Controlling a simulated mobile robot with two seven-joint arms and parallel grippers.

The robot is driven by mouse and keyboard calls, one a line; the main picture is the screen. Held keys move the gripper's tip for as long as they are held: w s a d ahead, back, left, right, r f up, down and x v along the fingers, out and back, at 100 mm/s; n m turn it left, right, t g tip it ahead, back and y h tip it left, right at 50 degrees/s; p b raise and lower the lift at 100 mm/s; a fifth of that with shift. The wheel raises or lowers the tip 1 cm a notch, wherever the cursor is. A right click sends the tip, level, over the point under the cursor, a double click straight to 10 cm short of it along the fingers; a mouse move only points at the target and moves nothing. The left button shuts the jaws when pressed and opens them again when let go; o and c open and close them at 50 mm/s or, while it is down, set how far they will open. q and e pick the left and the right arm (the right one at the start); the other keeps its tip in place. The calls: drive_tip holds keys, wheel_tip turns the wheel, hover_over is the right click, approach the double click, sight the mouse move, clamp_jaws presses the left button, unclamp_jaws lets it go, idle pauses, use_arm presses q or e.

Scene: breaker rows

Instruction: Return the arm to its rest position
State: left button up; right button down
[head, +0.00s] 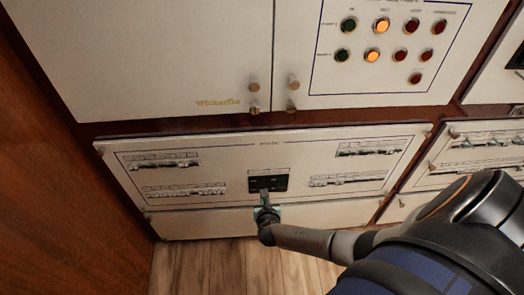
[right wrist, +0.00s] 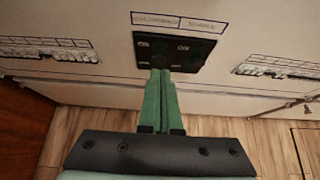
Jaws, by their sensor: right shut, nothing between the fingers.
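My right arm (head: 320,240) reaches in from the lower right of the head view to the lower breaker panel (head: 220,170). My right gripper (head: 265,197) is at the black switch plate (head: 268,183) in the middle of that panel. In the right wrist view the green fingers of my right gripper (right wrist: 160,74) are shut together with nothing between them. Their tips overlap the lower edge of the black plate (right wrist: 175,49); I cannot tell whether they touch it. The plate's lower middle is hidden behind the fingertips. My left gripper is not in view.
Breaker rows (head: 162,161) lie on both sides of the plate. Above are a cabinet door with knobs (head: 253,84) and an indicator panel (head: 385,45) with two lit orange lamps. A brown wooden side (head: 60,190) stands at left. The plank floor (head: 220,265) below looks clear.

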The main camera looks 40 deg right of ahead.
drive_tip(key=shift+s+a+r, duration=0.15)
drive_tip(key=shift+s+r, duration=0.15)
drive_tip(key=shift+r, duration=0.05)
idle(0.4)
drive_tip(key=s+a+f+m+g+y, duration=0.2)
drive_tip(key=s+a+m+y, duration=0.4)
drive_tip(key=s+a+m, duration=0.65)
drive_tip(key=s+a+r+m+t+y, duration=0.1)
drive_tip(key=s+a+r+m+y, duration=0.1)
drive_tip(key=s+r+m, duration=0.3)
wheel_tip(320, 180, up, 4)
drive_tip(key=m, duration=1)
drive_tip(key=shift+a+r+t, duration=0.2)
drive_tip(key=shift+a+t, duration=0.15)
drive_tip(key=shift+t, duration=0.05)
